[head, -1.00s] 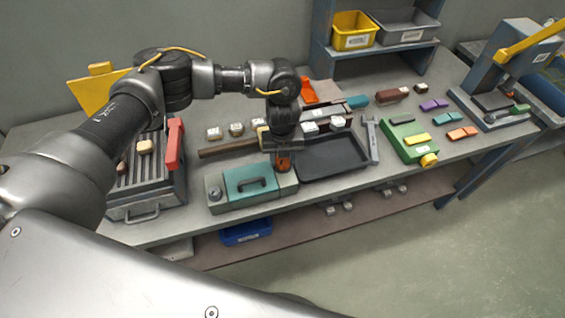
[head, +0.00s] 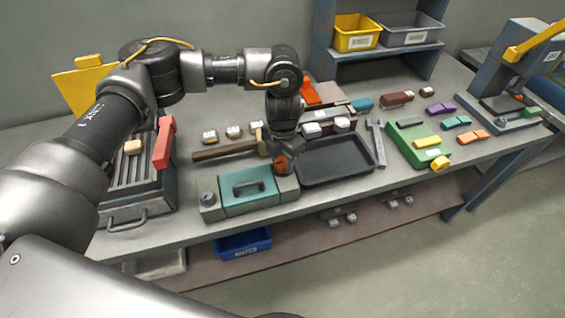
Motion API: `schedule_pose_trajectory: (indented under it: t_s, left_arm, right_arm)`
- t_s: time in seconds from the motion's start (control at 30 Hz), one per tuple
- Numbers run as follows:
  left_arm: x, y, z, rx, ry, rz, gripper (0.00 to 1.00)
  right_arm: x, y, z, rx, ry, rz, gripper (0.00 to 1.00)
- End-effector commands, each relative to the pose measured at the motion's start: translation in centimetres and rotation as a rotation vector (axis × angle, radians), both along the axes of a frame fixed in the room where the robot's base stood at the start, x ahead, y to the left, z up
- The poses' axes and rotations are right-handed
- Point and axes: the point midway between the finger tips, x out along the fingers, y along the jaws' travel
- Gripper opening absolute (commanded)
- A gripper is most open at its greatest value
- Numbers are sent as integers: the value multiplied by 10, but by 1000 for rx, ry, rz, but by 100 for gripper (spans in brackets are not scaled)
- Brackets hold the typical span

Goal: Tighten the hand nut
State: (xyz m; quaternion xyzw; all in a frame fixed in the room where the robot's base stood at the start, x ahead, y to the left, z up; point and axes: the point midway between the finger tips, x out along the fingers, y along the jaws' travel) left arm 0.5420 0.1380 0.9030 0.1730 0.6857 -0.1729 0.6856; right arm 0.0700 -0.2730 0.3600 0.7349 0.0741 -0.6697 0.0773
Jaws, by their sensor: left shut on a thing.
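A teal box with a dark handle (head: 250,187) lies between grey end blocks near the table's front edge. An orange part (head: 280,168), which looks like the hand nut, is at the right end block (head: 289,186). My left gripper (head: 284,158) points down from above and is shut on the orange part; its fingers hide much of it. I cannot see its thread or how tightly it sits. My right gripper is out of view.
A dark tray (head: 336,172) lies close right of the gripper, with a wrench (head: 376,145) beyond it. A wooden-handled hammer (head: 225,151) lies behind the teal box. A grill-like heater (head: 135,185) stands left. A green box (head: 416,140) is at right.

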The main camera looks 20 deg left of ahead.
Motion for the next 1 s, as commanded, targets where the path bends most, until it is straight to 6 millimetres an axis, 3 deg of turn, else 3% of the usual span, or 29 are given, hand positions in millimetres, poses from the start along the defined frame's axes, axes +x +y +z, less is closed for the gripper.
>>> schedule_pose_trajectory:
  t_s: [0.3, 0.83, 0.87, 1.0]
  left_arm:
    - [1, -1, 1, -2, -4, -114, 17]
    - [1, -1, 1, -2, -3, -137, 17]
    - [1, -1, 1, -2, -3, -137, 41]
    - [1, -1, 1, -1, -3, -136, 60]
  right_arm:
    - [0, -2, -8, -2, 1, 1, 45]
    - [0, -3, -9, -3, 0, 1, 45]
    - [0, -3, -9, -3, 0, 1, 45]
    - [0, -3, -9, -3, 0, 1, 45]
